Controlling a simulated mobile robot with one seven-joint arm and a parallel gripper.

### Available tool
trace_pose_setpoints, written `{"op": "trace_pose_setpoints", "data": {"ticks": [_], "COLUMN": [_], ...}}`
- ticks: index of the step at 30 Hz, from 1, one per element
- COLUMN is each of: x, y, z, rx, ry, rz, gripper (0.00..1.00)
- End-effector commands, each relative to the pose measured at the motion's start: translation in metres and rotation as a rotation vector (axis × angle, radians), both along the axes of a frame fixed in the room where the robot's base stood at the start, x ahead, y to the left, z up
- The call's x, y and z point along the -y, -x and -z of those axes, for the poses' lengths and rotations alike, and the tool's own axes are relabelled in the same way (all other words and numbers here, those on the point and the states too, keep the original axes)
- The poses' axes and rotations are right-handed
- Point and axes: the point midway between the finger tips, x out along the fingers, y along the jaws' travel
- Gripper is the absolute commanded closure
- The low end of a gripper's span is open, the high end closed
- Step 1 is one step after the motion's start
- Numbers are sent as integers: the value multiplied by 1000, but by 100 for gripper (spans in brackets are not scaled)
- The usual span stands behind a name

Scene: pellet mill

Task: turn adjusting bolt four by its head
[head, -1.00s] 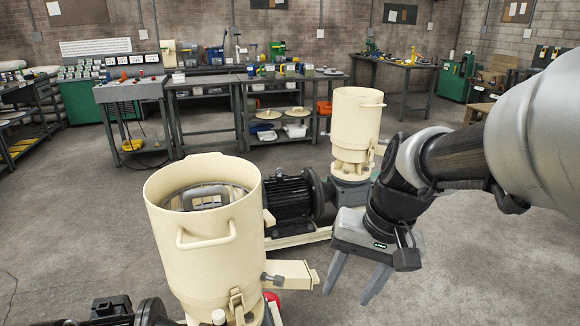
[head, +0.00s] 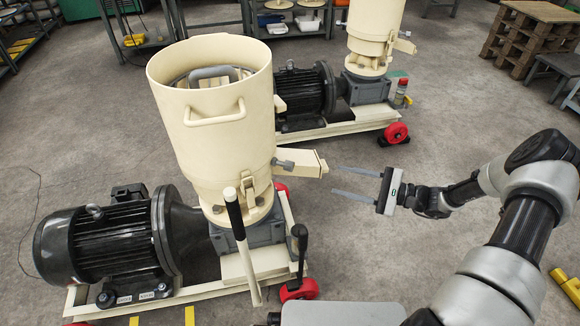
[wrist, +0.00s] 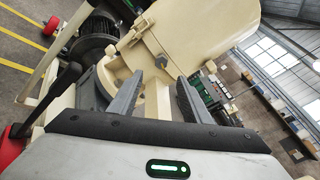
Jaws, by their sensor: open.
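The near cream pellet mill (head: 222,140) stands upright on a cream base frame. A grey bolt with a visible head (head: 283,164) sticks out on its side, beside the discharge chute (head: 305,163). No number is readable, so I cannot tell whether this is bolt four. My gripper (head: 332,180) is open and empty, to the right of the chute, its fingers pointing left at the mill. In the wrist view, the open fingers (wrist: 158,80) frame part of the cream mill, and a small grey bolt head (wrist: 161,62) shows between and beyond their tips. The fingers appear apart from it.
A black motor (head: 100,245) sits left of the mill. Two levers, one with a white-and-black grip (head: 236,215) and one black (head: 300,240), rise at its front. A second mill (head: 372,40) stands behind. The floor right of the mills is clear around my arm.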

Motion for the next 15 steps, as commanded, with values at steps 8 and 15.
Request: {"op": "trace_pose_setpoints", "data": {"ticks": [8,15], "x": [-11,-58], "y": [-9,-23], "z": [8,9], "rx": [0,-1], "ry": [-36,-35], "rz": [34,31], "gripper": [56,56]}}
